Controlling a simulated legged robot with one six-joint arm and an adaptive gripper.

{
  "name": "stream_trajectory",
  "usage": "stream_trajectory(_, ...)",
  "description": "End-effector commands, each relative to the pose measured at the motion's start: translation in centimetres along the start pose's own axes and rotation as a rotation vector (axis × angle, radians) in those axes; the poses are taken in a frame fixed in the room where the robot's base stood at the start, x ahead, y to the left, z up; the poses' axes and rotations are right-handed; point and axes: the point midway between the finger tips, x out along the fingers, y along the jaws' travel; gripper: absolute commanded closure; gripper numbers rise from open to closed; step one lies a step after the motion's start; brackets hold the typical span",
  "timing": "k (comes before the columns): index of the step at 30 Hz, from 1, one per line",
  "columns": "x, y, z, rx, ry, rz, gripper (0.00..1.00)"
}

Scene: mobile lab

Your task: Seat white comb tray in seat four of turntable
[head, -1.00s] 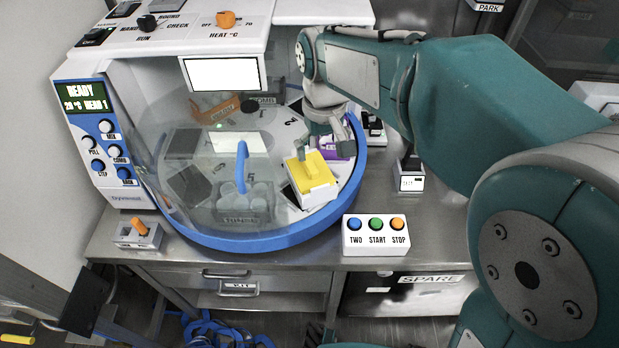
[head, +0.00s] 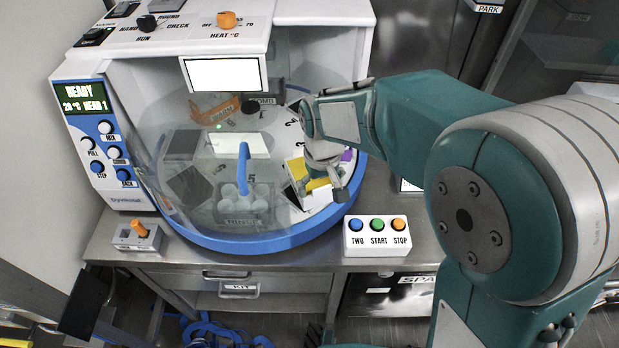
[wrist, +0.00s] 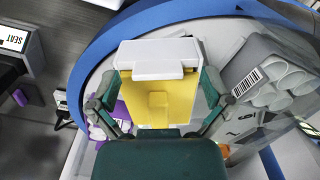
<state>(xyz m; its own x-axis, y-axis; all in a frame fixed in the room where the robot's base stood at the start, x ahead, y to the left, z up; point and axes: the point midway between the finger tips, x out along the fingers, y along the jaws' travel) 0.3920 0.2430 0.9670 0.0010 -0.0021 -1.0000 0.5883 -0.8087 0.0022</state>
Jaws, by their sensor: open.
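A white tray (head: 318,196) with a yellow top (head: 297,169) sits at the front right of the turntable (head: 263,239), inside its blue rim. In the head view my gripper (head: 326,178) is over it and hides part of it. In the wrist view the tray's white block (wrist: 150,60) and yellow body (wrist: 160,104) lie between the two open fingers of my gripper (wrist: 158,92). I cannot tell whether the fingers touch it. The seat number under the tray is hidden.
A tube rack (head: 243,203) stands left of the tray behind the clear cover. A purple item (wrist: 112,118) is close on the other side. A button box (head: 376,236) stands on the bench before the rim. A blue handle (head: 243,165) rises from the cover.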

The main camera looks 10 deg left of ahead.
Motion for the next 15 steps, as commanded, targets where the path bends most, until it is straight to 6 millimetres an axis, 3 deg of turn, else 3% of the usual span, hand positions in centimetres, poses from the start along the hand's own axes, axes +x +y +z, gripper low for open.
stream_trajectory(2, -0.05, 0.04, 0.03, 0.000, 0.000, 0.000, 0.00)
stream_trajectory(8, -0.11, 0.16, 0.11, 0.001, 0.001, -0.001, 0.85)
stream_trajectory(11, -0.08, 0.13, 0.10, 0.001, 0.000, -0.001, 0.87)
stream_trajectory(12, -0.09, 0.11, 0.07, 0.001, 0.001, -0.001, 0.95)
stream_trajectory(15, -0.06, 0.05, 0.04, 0.000, 0.000, 0.000, 0.95)
